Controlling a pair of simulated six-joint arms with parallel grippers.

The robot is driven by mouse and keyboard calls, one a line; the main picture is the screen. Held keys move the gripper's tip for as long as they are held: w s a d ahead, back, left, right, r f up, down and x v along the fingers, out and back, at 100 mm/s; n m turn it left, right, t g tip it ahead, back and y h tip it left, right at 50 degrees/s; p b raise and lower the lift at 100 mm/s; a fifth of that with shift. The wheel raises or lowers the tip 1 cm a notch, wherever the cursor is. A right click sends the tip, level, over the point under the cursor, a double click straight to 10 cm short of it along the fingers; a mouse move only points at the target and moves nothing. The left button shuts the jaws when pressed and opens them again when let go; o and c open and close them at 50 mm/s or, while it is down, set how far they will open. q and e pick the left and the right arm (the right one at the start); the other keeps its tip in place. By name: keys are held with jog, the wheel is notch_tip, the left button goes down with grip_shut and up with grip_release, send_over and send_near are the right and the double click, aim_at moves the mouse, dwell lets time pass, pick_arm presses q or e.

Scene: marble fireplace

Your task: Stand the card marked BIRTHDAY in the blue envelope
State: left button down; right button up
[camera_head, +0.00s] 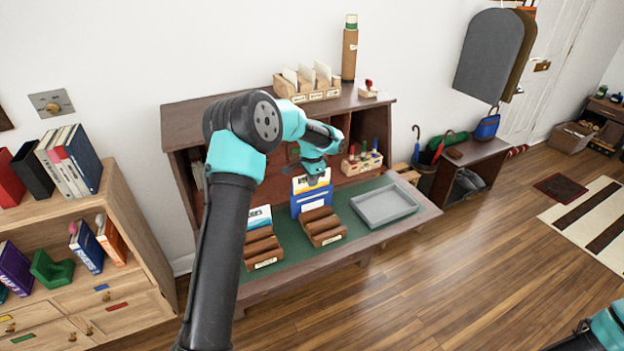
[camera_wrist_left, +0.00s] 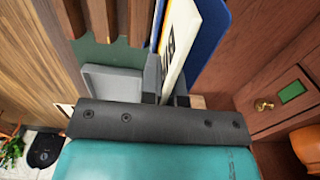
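The blue envelope (camera_head: 312,201) stands upright in a holder at the middle of the green desk top. A white card with a yellow top (camera_head: 300,185) stands at the envelope, sticking up above its front. In the left wrist view part of dark lettering shows on this card (camera_wrist_left: 174,48); the whole word cannot be read. The envelope's blue back (camera_wrist_left: 209,30) is just to the card's right there. My left gripper (camera_head: 317,178) is directly over the envelope, fingers down; its fingers (camera_wrist_left: 167,84) lie close on both sides of the card. My right gripper is outside both views.
Brown slotted racks (camera_head: 322,227) stand in front of the envelope, with another blue-and-white card (camera_head: 259,217) to the left. A grey tray (camera_head: 384,206) lies to the right. The desk's shelf (camera_head: 283,110) rises behind. A pen holder (camera_head: 362,163) stands at the back right.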

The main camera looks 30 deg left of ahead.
pick_arm(q)
jog(key=shift+f, duration=0.55)
dwell(0.4)
jog(key=c, duration=1.3)
grip_release()
jog(key=shift+o, duration=0.2)
jog(key=shift+r, duration=4.55)
